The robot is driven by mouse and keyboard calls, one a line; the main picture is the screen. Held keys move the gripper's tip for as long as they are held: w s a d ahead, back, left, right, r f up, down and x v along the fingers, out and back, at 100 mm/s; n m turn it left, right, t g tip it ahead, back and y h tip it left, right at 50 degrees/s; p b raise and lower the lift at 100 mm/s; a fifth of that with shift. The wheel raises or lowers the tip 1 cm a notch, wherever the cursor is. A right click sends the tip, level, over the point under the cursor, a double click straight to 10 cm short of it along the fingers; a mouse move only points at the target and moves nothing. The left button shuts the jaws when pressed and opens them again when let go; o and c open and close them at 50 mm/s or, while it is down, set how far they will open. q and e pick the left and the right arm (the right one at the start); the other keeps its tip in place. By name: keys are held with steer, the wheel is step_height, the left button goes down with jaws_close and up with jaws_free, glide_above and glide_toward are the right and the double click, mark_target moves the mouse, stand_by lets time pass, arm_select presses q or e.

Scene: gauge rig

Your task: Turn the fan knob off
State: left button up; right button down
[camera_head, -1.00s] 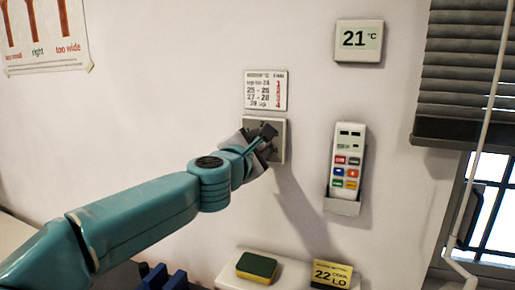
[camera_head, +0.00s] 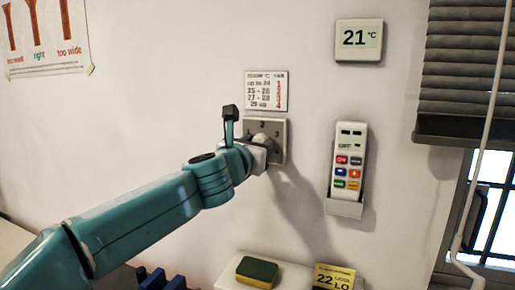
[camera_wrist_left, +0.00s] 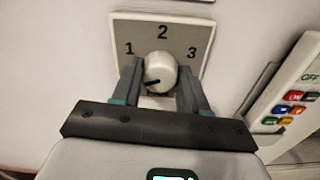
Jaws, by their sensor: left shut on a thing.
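The fan knob (camera_wrist_left: 160,66) is a round pale dial with a short dark mark. It sits on a grey square plate (camera_wrist_left: 196,32) marked 1, 2 and 3. In the wrist view the mark points to the lower left, below the 1. My left gripper (camera_wrist_left: 159,80) is shut on the knob, one finger on each side. In the head view my left gripper (camera_head: 260,152) is at the wall plate (camera_head: 281,128), with part of the knob (camera_head: 262,138) showing above it. My right gripper is out of view.
A chart (camera_head: 266,90) hangs just above the plate. Below are a sponge (camera_head: 256,271) on a white ledge and a yellow card (camera_head: 333,278).

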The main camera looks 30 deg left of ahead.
arm_select(q)
steer(key=shift+f+n, duration=0.2)
steer(key=shift+n, duration=0.4)
steer(key=o, duration=1)
steer(key=shift+o, duration=0.2)
steer(key=shift+r, duration=0.1)
steer(key=shift+s, duration=0.1)
steer(key=b+v, duration=0.1)
steer(key=v, duration=1.5)
